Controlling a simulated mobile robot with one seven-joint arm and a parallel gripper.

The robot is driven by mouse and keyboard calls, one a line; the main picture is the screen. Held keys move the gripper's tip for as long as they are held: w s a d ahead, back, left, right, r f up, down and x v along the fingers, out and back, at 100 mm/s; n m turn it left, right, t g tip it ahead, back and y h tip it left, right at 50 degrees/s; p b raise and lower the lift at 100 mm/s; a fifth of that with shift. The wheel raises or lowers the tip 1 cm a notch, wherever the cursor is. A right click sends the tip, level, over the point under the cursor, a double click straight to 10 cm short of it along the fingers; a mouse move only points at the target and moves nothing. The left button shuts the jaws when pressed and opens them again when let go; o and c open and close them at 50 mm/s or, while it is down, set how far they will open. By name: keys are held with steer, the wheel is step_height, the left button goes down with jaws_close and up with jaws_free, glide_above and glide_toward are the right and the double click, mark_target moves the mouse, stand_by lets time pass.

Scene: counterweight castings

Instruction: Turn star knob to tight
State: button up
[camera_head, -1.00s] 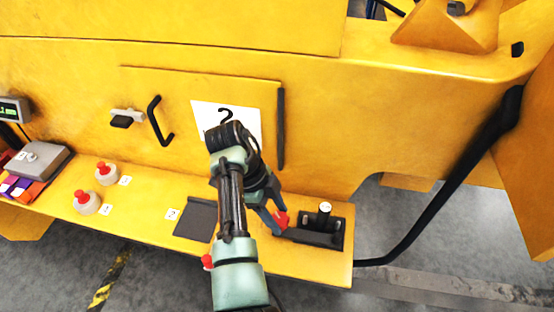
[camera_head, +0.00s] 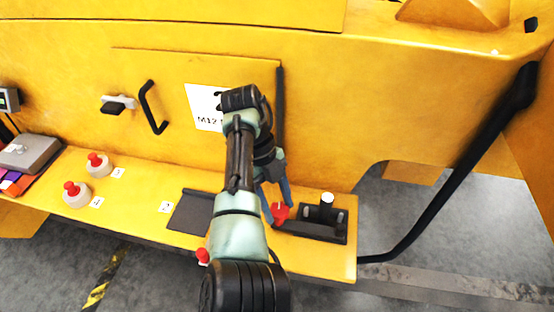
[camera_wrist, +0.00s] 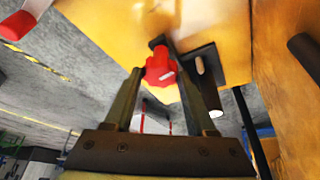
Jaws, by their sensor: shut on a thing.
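The red star knob (camera_head: 280,213) sits at the left end of a black clamp block (camera_head: 312,231) on the yellow ledge. A dark post with a pale top (camera_head: 326,206) stands upright on the block. My gripper (camera_head: 277,208) reaches down to the knob and is shut on it, with blue-grey fingers on either side. In the wrist view the knob (camera_wrist: 160,68) lies between the fingertips, and the block (camera_wrist: 203,66) shows just beyond the right finger. Any tight or loose mark on the knob cannot be made out.
A dark flat plate (camera_head: 190,212) lies left of my gripper. Red-topped round pieces (camera_head: 98,165) stand farther left on the ledge. A white sign (camera_head: 203,107) is on the yellow panel behind my arm. A black bar (camera_head: 450,165) slants down at the right.

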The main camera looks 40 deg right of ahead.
stand_by(0.3)
steer(key=o, duration=1.4)
steer(key=shift+c, duration=0.2)
steer(key=p+v, duration=0.2)
steer(key=v, duration=1)
steer(key=shift+f, duration=0.1)
